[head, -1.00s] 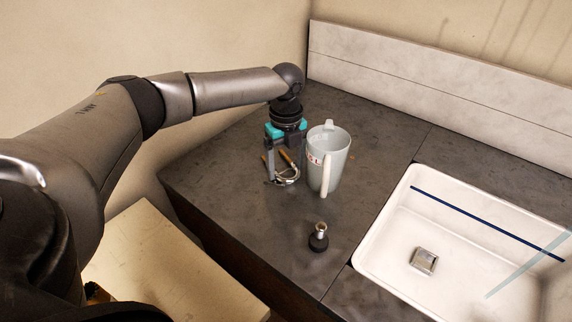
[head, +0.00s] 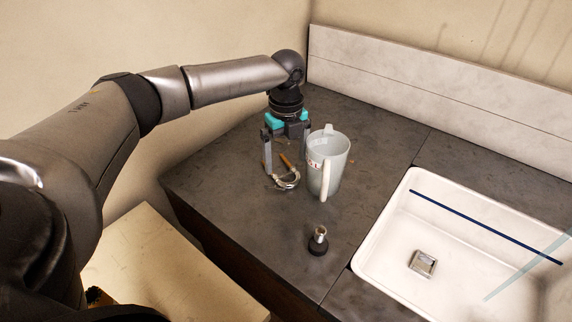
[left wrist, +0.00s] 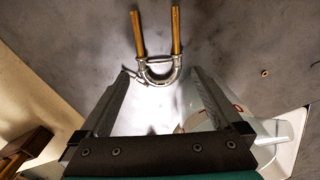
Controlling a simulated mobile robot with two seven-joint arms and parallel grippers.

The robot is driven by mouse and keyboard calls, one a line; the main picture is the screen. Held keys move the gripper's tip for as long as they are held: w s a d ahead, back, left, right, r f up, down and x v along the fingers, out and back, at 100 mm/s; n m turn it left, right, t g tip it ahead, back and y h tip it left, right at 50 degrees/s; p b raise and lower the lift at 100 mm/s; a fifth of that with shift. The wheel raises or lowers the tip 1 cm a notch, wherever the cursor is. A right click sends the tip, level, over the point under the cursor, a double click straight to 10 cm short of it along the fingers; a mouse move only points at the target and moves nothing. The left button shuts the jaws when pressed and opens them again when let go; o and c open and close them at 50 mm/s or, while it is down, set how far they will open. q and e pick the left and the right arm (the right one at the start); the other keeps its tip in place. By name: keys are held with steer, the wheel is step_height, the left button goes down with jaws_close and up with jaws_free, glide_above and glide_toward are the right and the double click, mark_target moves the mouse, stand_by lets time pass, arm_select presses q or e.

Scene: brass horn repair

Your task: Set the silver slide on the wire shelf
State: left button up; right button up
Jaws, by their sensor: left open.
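The silver slide (head: 287,183) is a U-shaped piece with a silver bow and two brass-coloured legs. It is on the dark counter, left of the pale mug. In the left wrist view the bow (left wrist: 158,78) is by the fingertips, midway between their lines, and the legs point away. My left gripper (head: 286,158) is open above and around the slide's place, with no clear contact. The left finger hides part of the slide in the head view. No wire shelf is in view. My right gripper is not in view.
A pale mug (head: 338,165) stands close to the right finger. A small dark-based part with a metal top (head: 318,241) stands nearer on the counter (head: 225,185). A white sink (head: 372,262) with a small metal block (head: 423,263) lies right. The counter's left part is clear.

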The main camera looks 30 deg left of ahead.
arm_select(q)
step_height(320, 180, up, 8)
steer(key=p, duration=0.1)
steer(key=shift+d+r, duration=0.1)
steer(key=shift+r, duration=0.25)
steer(key=shift+c, duration=1.4)
steer(key=n, duration=0.1)
steer(key=n+p, duration=0.2)
steer(key=shift+s+d+n+y, duration=0.3)
steer(key=shift+n, duration=0.1)
steer(key=c, duration=0.5)
steer(key=shift+o, duration=0.2)
steer(key=n+t+y+p, duration=0.2)
steer(key=n+y+p, duration=0.15)
steer(key=n, duration=2.85)
glide_above(275, 175)
steer(key=s+d, duration=0.1)
steer(key=d, duration=0.1)
steer(key=f, duration=0.7)
steer(key=shift+a+f+p, duration=0.25)
steer(key=shift+p, duration=0.05)
steer(key=shift+b+x, duration=0.55)
steer(key=shift+x, duration=2)
